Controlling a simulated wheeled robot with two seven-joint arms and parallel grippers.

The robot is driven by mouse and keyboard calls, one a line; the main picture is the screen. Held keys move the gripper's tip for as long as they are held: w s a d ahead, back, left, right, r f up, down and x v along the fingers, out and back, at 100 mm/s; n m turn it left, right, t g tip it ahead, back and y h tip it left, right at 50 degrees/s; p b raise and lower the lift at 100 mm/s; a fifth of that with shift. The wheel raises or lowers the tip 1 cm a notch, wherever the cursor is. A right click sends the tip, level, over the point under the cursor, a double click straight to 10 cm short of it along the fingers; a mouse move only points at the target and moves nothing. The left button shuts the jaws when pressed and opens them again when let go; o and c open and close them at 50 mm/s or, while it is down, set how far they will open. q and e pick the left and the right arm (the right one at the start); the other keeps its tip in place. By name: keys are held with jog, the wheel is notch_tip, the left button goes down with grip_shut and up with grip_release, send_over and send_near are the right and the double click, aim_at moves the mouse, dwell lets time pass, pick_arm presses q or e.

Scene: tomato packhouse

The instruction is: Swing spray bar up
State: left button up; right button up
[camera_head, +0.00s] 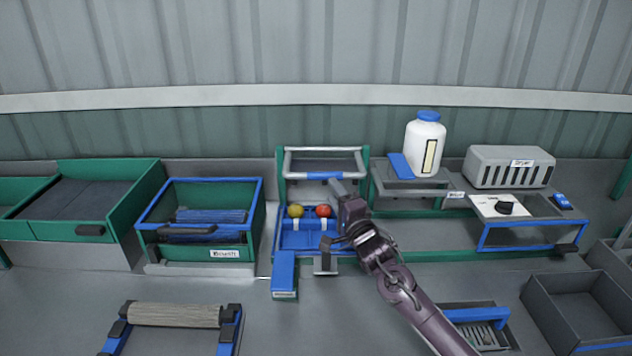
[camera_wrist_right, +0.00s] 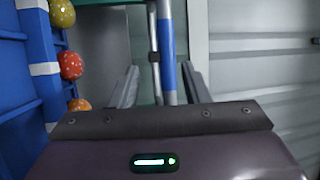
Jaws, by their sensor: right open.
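The spray bar is a grey tubular frame with a blue grip section (camera_head: 325,175) along its lower front edge, at the green washing station (camera_head: 365,161). My right gripper (camera_head: 337,186) is in front of it, its fingertips close to the blue section. In the right wrist view the blue section (camera_wrist_right: 168,62) runs lengthwise between the two open fingers (camera_wrist_right: 160,78), beside a thin grey rod (camera_wrist_right: 152,40). I cannot tell whether a finger touches it. My left gripper is not in view.
A yellow tomato (camera_head: 296,210) and a red tomato (camera_head: 323,211) sit in the blue rack below the bar. A white jug (camera_head: 425,148) and a grey vented box (camera_head: 508,167) stand to the right. A green crate (camera_head: 258,221) stands to the left.

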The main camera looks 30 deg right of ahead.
aim_at(326, 179)
jog(key=shift+w+r+p, duration=0.25)
jog(key=shift+r+p, duration=0.1)
jog(key=shift+r, duration=0.5)
jog(key=x, duration=0.2)
jog(key=shift+w, duration=0.35)
jog(key=shift+w+d+f+p, duration=0.15)
jog(key=shift+w+p, duration=0.3)
jog(key=shift+w, duration=0.75)
jog(key=shift+w+d, duration=0.15)
jog(key=shift+w, duration=0.2)
jog(key=shift+c, duration=0.9)
jog(key=c, duration=0.5)
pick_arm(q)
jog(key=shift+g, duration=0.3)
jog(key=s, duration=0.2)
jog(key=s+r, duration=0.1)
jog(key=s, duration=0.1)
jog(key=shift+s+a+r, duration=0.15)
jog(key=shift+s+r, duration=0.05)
pick_arm(e)
grip_shut()
